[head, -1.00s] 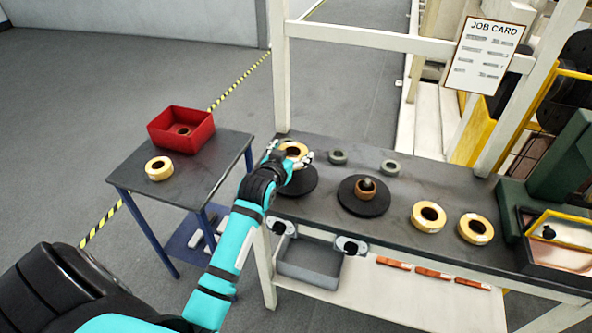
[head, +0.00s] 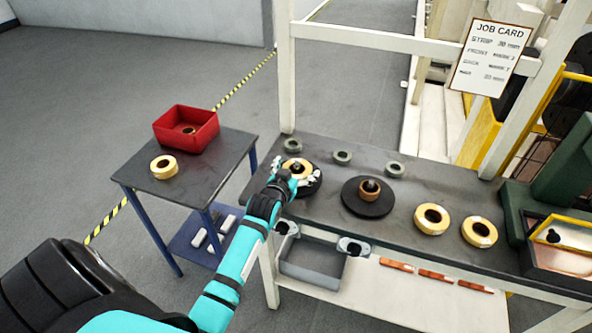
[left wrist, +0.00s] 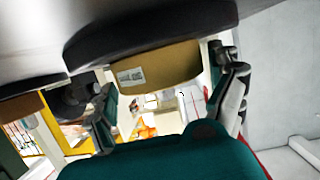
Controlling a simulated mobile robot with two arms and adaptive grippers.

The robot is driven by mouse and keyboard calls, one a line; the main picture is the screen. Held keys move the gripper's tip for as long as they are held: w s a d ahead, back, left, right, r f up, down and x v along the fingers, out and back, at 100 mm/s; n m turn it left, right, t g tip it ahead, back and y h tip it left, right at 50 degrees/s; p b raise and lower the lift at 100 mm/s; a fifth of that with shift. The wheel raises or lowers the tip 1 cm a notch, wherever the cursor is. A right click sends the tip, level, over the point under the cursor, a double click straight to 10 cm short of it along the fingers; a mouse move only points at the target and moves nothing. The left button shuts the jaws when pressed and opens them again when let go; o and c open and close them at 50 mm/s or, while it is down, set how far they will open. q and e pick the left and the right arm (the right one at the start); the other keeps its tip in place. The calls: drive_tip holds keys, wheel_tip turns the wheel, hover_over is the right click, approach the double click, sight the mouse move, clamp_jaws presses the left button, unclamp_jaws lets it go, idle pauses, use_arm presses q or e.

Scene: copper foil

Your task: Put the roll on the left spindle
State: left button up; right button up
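A yellow-tan roll (head: 297,164) sits around the left spindle, low over its black disc (head: 309,190). The spindle's dark tip shows in the roll's hole. In the left wrist view the roll (left wrist: 165,68), with a white label, lies against the disc (left wrist: 150,28). My left gripper (head: 298,178) is around the roll, one finger on each side. In the left wrist view a narrow gap shows between the roll and the right finger, so the gripper (left wrist: 168,90) looks open. The other spindle's disc (head: 378,207) holds a smaller brown core (head: 370,190). My right gripper is not seen.
Two more rolls (head: 431,219) (head: 478,231) lie on the bench (head: 330,215) at right. Several grey rings (head: 342,157) lie along its back. A side table (head: 215,165) holds a red bin (head: 186,128) and a roll (head: 164,167). A white frame post (head: 286,70) rises behind.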

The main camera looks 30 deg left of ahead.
use_arm(q)
drive_tip(key=shift+o, duration=0.3)
drive_tip(key=shift+r, duration=0.1)
drive_tip(key=v, duration=1.2)
drive_tip(key=shift+b, duration=0.3)
